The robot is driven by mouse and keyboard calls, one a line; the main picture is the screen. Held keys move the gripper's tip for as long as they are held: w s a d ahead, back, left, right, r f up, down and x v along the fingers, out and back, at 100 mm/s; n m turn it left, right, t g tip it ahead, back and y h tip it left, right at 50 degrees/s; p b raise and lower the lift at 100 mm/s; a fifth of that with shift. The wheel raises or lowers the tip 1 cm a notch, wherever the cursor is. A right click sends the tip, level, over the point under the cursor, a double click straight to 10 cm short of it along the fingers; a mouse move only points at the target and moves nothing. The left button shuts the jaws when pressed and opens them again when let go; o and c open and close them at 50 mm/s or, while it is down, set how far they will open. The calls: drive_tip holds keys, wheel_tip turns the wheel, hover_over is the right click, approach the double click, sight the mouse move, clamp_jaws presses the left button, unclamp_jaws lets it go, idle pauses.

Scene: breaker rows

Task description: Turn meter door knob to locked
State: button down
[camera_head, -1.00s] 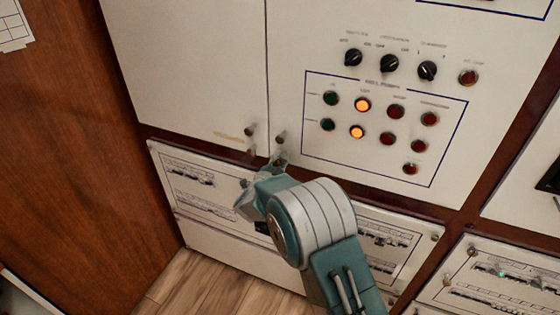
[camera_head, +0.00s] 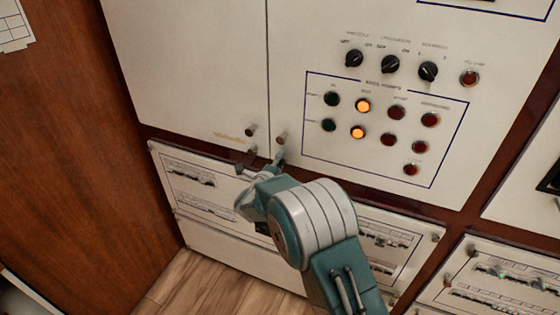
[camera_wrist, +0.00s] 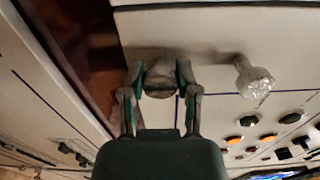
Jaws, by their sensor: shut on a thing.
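The white meter door (camera_head: 375,215) has a pale round upper knob (camera_head: 280,137) beside the vertical seam. In the wrist view that upper knob (camera_wrist: 254,78) stands clear to the right of my gripper. A second, lower knob (camera_wrist: 160,79) sits between my fingertips, near the brown rail. My gripper (camera_wrist: 158,80) is shut on this lower knob, one finger on each side. In the head view my gripper (camera_head: 262,162) is at the door's lower left corner, and its fingers cover the lower knob there. The knob's turn mark cannot be made out.
Black selector knobs (camera_head: 390,64) and lit and unlit lamps (camera_head: 362,106) are on the panel above right. The left door has its own knob (camera_head: 250,130) close by. Breaker panels (camera_head: 205,190) lie below the brown rail. A wooden side wall (camera_head: 70,170) is at left.

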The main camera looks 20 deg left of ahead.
drive_tip(key=shift+d+f, duration=0.1)
drive_tip(key=shift+f, duration=0.2)
drive_tip(key=shift+c, duration=1.7)
unclamp_jaws()
drive_tip(key=shift+r, duration=0.15)
drive_tip(key=shift+s, duration=0.35)
drive_tip(key=s+a, duration=0.1)
drive_tip(key=s, duration=1)
